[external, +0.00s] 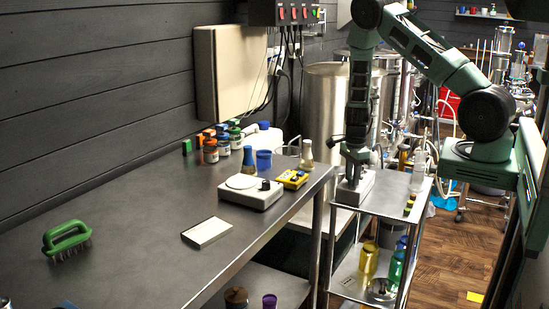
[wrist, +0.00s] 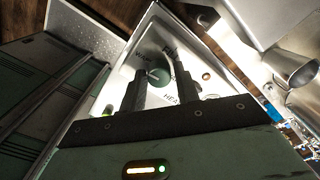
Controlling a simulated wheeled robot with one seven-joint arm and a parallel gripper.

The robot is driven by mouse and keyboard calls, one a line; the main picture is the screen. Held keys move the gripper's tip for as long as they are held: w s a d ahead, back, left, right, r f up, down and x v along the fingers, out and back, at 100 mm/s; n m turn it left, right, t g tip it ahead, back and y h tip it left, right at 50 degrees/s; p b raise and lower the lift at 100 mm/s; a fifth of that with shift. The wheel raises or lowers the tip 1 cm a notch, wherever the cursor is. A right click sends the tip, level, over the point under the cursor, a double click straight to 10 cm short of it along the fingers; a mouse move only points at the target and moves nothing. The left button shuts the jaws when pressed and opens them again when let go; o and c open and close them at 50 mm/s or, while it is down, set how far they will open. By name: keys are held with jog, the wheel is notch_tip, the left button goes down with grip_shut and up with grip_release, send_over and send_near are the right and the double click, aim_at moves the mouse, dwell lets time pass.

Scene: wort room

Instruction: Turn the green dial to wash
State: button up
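The green dial (wrist: 158,77) sits on the top of a white box in the wrist view. In the external view the white box (external: 362,189) stands on a small metal cart, and the dial is hidden there. My gripper (wrist: 158,70) points down over the box, with one dark finger on each side of the dial. The fingers are apart; I cannot tell whether they touch the dial. My gripper also shows low over the box in the external view (external: 354,172).
The cart (external: 388,207) has small yellow-topped items along its right edge and coloured containers below. The long bench (external: 130,215) to the left holds a scale (external: 252,195), a yellow device (external: 292,179), bottles, a white block and a green brush (external: 66,238). A steel tank stands behind.

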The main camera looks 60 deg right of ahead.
jog(key=shift+o, duration=1.1)
notch_tip(320, 180, up, 17)
jog(key=shift+r+p, duration=0.2)
jog(key=shift+p, duration=0.1)
jog(key=m+b, duration=0.1)
jog(key=b, duration=0.1)
jog(key=shift+f+b, duration=0.25)
jog(key=shift+b, duration=0.15)
